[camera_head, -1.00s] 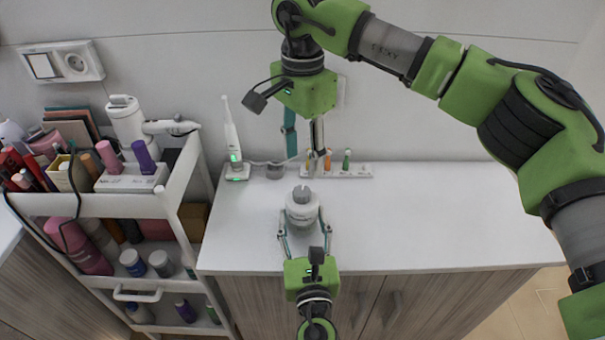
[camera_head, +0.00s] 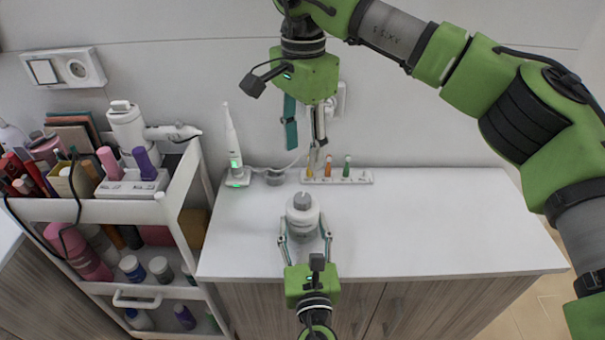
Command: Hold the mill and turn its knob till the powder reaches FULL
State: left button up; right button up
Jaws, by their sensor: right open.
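The mill (camera_head: 302,216) is a white round body with a grey knob (camera_head: 302,200) on top. It stands upright on the white counter near its front edge. My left gripper (camera_head: 305,240) comes from the front, with one finger on each side of the mill's body; it looks closed around it. My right gripper (camera_head: 317,150) points down behind and above the mill, near the back wall, apart from the knob. It is open and empty. The powder level and any FULL mark cannot be made out.
A white rack (camera_head: 337,176) with small coloured bottles sits at the back of the counter (camera_head: 440,225). An electric toothbrush (camera_head: 233,150) stands on its charger at the back left. A loaded cosmetics cart (camera_head: 120,206) stands left. The counter's right side is clear.

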pick_arm(q)
jog(key=o, duration=0.4)
